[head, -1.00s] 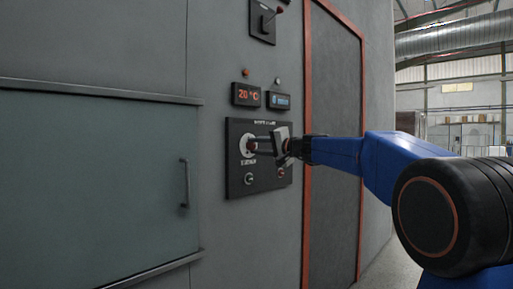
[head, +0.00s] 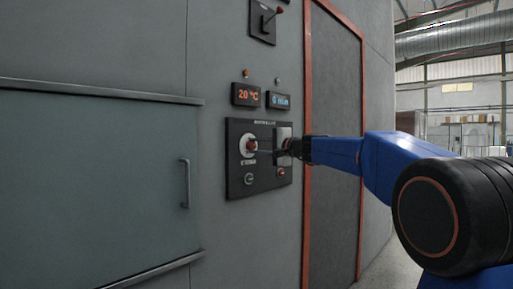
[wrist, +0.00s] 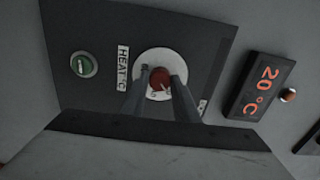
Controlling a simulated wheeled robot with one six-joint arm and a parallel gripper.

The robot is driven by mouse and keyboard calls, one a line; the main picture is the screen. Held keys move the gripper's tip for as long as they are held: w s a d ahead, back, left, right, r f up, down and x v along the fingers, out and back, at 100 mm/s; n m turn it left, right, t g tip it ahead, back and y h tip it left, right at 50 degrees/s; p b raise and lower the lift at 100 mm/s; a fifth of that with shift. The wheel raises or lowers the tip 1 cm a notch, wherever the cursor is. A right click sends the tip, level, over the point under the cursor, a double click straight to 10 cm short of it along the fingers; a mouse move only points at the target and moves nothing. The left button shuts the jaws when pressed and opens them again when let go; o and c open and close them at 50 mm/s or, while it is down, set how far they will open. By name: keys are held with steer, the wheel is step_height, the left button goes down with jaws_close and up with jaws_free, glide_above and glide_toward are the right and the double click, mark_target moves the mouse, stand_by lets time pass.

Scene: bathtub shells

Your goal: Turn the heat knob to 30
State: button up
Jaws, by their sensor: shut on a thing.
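The heat knob (wrist: 160,78) is red and sits on a round white dial (wrist: 153,58) on the dark control panel (head: 236,183). In the wrist view a label beside the dial reads HEAT and C. My gripper (wrist: 162,84) is shut on the knob, one finger on each side of it. In the head view my gripper (head: 256,149) reaches the dial from the right. The orange display (head: 246,94) above the panel reads 20 °C, and it also shows in the wrist view (wrist: 263,87).
A green button (wrist: 84,64) and a red button (head: 281,173) sit low on the panel. A blue display (head: 278,100) is beside the orange one. A lever switch (head: 264,20) is higher up. A handled door (head: 100,180) is at the left.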

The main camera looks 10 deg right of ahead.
steer(key=o, duration=1.1)
steer(key=shift+f, duration=0.1)
steer(key=shift+c, duration=0.2)
steer(key=shift+s+d, duration=0.1)
steer(key=v, duration=1.7)
steer(key=shift+s, duration=0.1)
